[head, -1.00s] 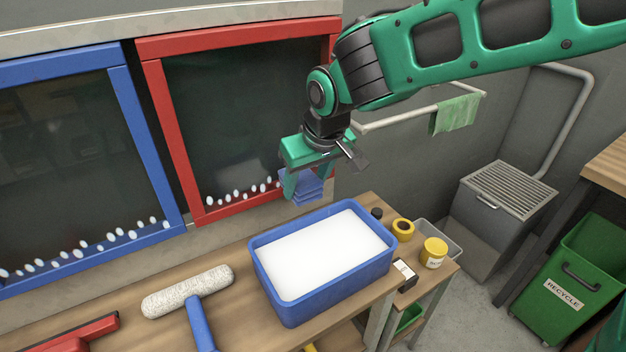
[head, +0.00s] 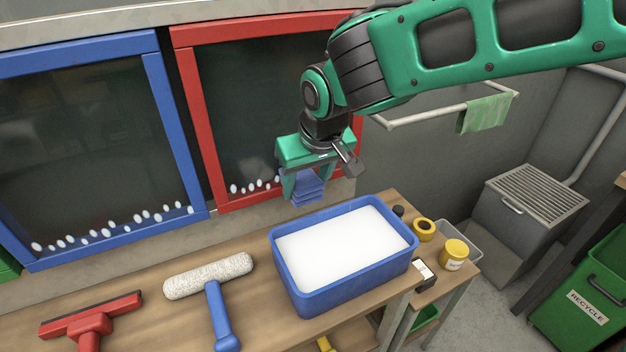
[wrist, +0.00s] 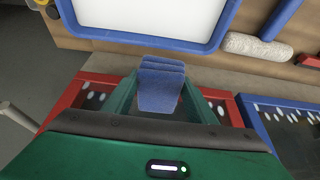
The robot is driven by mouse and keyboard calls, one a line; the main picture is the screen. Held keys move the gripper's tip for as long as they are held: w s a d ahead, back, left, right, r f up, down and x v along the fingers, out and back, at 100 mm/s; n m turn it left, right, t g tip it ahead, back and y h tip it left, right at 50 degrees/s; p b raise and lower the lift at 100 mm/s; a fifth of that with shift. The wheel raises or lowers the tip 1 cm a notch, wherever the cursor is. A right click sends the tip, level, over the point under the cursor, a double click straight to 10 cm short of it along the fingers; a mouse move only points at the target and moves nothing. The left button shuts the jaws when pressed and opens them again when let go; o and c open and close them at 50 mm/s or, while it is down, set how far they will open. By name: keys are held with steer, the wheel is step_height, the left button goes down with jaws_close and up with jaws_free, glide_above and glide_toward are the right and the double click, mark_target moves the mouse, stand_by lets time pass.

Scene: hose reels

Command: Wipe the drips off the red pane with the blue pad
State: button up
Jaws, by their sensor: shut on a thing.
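The red pane (head: 245,110) is dark glass in a red frame on the wall. White drips (head: 252,187) sit in a row along its bottom edge; in the wrist view some show left of my gripper (wrist: 95,98) and some right of it. My gripper (head: 306,190) is shut on the blue pad (head: 305,184), in front of the pane's lower right. The pad also shows between the fingers in the wrist view (wrist: 160,80). My arm hides the pane's right part, and I cannot tell whether the pad touches the glass.
A blue tub (head: 300,288) of white liquid stands on the bench just below my gripper. A fluffy roller (head: 208,276) and red squeegee (head: 90,318) lie to its left. A blue-framed pane (head: 95,150) with drips is left; jar (head: 454,254) and tape (head: 424,229) are right.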

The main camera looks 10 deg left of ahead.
steer(key=shift+s+a, duration=0.55)
steer(key=shift+a, duration=0.2)
steer(key=shift+s+a, duration=0.5)
steer(key=shift+a, duration=0.2)
steer(key=s+a, duration=0.5)
steer(key=a, duration=0.3)
steer(key=shift+s+a, duration=0.15)
steer(key=shift+s, duration=0.2)
steer(key=shift+s, duration=0.1)
steer(key=s+d, duration=0.4)
steer(key=s, duration=0.1)
steer(key=shift+s, duration=0.35)
steer(key=shift+s, duration=0.1)
stand_by(1.0)
